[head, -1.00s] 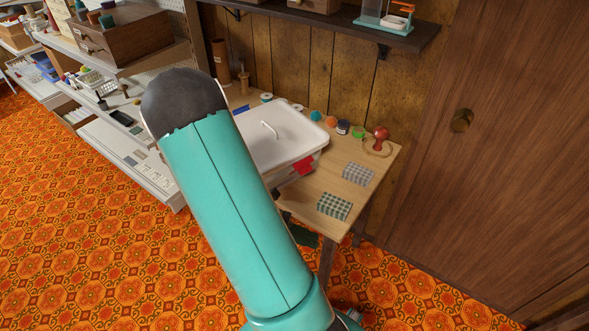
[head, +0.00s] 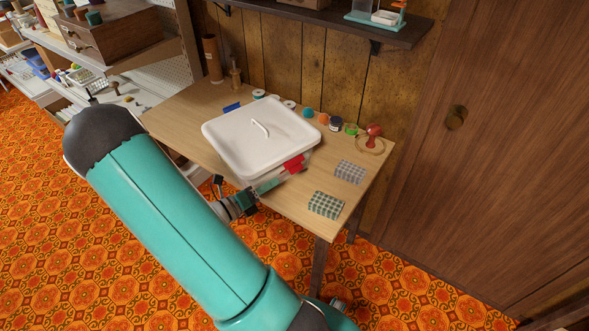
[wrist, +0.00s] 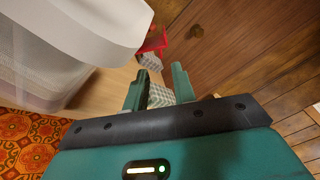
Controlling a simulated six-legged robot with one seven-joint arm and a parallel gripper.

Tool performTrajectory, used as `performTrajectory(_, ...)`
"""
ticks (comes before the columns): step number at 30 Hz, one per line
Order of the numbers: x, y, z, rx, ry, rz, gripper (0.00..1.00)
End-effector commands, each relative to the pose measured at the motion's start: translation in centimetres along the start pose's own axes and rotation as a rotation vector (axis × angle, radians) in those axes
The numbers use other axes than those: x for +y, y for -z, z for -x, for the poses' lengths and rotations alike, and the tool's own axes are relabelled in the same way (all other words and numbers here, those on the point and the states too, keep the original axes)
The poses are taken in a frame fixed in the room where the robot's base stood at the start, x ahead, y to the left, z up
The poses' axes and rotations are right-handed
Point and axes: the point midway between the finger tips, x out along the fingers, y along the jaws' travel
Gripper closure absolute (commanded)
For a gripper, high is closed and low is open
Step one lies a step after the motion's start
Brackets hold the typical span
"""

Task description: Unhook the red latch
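The red latch (head: 293,164) sits on the front right side of the box with a white lid (head: 245,130). In the wrist view the red latch (wrist: 153,42) stands out from the box edge, beyond my fingertips. My gripper (wrist: 158,76) is open, its two fingers apart with nothing held between them. In the head view it is low beside the box's front side, just below the red latch. The lid lies flat on the box, and the clear box wall (wrist: 45,65) shows at left in the wrist view. I cannot tell whether the latch is hooked.
A blue latch (head: 231,107) is on the box's far left side. A wooden door (head: 500,150) stands at right.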

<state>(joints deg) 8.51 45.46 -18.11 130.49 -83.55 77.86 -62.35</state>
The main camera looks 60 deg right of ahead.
Motion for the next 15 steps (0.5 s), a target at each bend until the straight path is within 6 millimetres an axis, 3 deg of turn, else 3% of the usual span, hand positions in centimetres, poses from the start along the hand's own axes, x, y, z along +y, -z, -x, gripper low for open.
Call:
performTrajectory(9,0.0,0.0,-6.5,0.004,0.003,-0.002,0.74)
performTrajectory(15,0.1,-0.1,-9.3,0.002,0.000,-0.001,0.74)
